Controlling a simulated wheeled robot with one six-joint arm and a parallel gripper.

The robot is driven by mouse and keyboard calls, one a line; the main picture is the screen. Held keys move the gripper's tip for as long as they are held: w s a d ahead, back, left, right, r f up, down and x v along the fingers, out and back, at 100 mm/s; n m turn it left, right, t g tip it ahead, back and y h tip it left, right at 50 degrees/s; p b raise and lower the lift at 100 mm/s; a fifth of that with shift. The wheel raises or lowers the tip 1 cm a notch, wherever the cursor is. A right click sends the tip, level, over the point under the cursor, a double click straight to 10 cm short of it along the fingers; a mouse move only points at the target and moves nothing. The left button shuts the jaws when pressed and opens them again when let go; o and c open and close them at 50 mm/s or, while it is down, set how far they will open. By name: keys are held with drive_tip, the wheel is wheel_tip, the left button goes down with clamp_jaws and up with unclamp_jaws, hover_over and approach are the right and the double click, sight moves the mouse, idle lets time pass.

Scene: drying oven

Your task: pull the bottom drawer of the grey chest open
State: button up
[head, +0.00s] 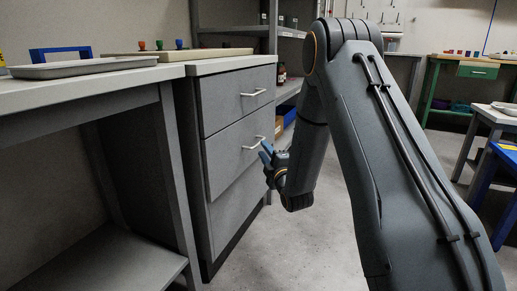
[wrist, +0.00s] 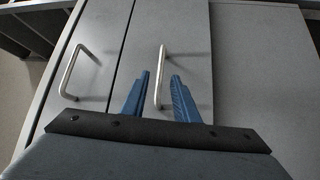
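The grey chest (head: 237,205) stands left of my arm in the head view, with two handled drawer fronts above a plain lower panel. The lower handled drawer (head: 232,157) looks shut, and its pale bar handle (head: 243,147) is partly beside my gripper (head: 267,155). In the wrist view, this handle (wrist: 161,75) lies between the blue fingers of my gripper (wrist: 158,98).
The upper drawer (head: 236,98) looks shut; its handle (wrist: 75,70) is left in the wrist view. A grey bench (head: 75,85) with a tray (head: 82,68) adjoins the chest. Shelving (head: 290,90) stands behind. Floor (head: 275,240) in front of the chest is clear.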

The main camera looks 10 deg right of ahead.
drive_tip(key=shift+w+a+r+b, duration=0.15)
drive_tip(key=shift+w+b, duration=0.25)
drive_tip(key=shift+w, duration=0.6)
drive_tip(key=shift+w+a+r+b, duration=0.15)
drive_tip(key=shift+w+b, duration=0.2)
drive_tip(key=shift+w, duration=0.7)
drive_tip(key=shift+w+a+r+b, duration=0.15)
drive_tip(key=shift+w+b, duration=0.25)
drive_tip(key=shift+w, duration=0.6)
clamp_jaws()
